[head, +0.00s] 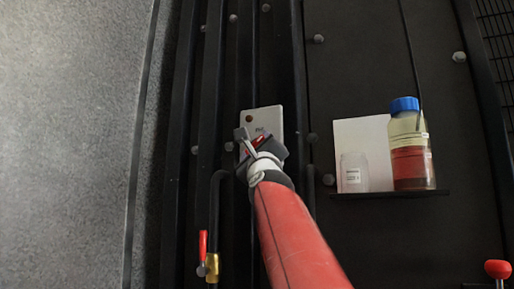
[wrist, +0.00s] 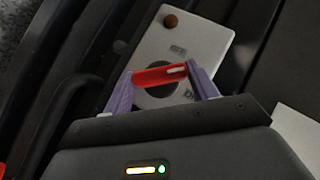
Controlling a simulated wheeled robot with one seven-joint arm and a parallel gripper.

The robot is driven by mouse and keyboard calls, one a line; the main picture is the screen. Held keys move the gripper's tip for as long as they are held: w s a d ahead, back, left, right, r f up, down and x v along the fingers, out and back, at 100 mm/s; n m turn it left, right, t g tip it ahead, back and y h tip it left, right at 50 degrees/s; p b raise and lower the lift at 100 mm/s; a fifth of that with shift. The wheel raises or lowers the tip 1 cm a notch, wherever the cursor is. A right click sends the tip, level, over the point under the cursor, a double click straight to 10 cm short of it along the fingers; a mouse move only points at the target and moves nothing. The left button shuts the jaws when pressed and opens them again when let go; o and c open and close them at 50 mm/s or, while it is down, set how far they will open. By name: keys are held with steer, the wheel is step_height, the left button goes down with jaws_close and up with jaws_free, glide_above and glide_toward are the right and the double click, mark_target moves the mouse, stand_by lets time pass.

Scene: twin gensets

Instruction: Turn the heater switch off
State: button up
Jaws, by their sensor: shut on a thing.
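The heater switch is a light grey plate (head: 262,120) on the dark panel, with a brown round lamp or button at its top and small lettering. In the wrist view the plate (wrist: 195,38) shows a dark round base with a red switch handle (wrist: 160,75) across it. My gripper (head: 256,143) is in front of the plate's lower part and hides it in the head view. In the wrist view my gripper (wrist: 160,80) has its two purple fingers at either end of the red handle, shut on it. The handle lies nearly level across that picture.
A shelf (head: 390,193) to the right holds a blue-capped bottle (head: 410,150), a small clear jar (head: 354,173) and a white card (head: 362,135). A red-handled brass valve (head: 207,262) is at lower left; a red knob (head: 497,269) is at lower right. Dark vertical pipes run beside the plate.

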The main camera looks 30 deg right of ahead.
steer(key=shift+r+n+y+p, duration=0.15)
steer(key=shift+n+y+p, duration=0.25)
steer(key=shift+n+y, duration=0.5)
steer(key=shift+s+r+n, duration=0.1)
steer(key=shift+n, duration=0.3)
steer(key=n+g+y+p, duration=0.1)
steer(key=n+p, duration=0.1)
steer(key=r+n+g+y+p, duration=0.1)
steer(key=n+y+p, duration=0.1)
steer(key=p, duration=0.1)
steer(key=shift+d, duration=0.1)
steer(key=n+g+y+p, duration=0.1)
steer(key=n+g+p, duration=0.1)
steer(key=p, duration=0.3)
steer(key=shift+n, duration=0.5)
steer(key=n+g+p, duration=0.1)
steer(key=p, duration=0.1)
steer(key=shift+p, duration=0.3)
steer(key=shift+f+g, duration=0.25)
steer(key=shift+g, duration=0.05)
steer(key=o, duration=1)
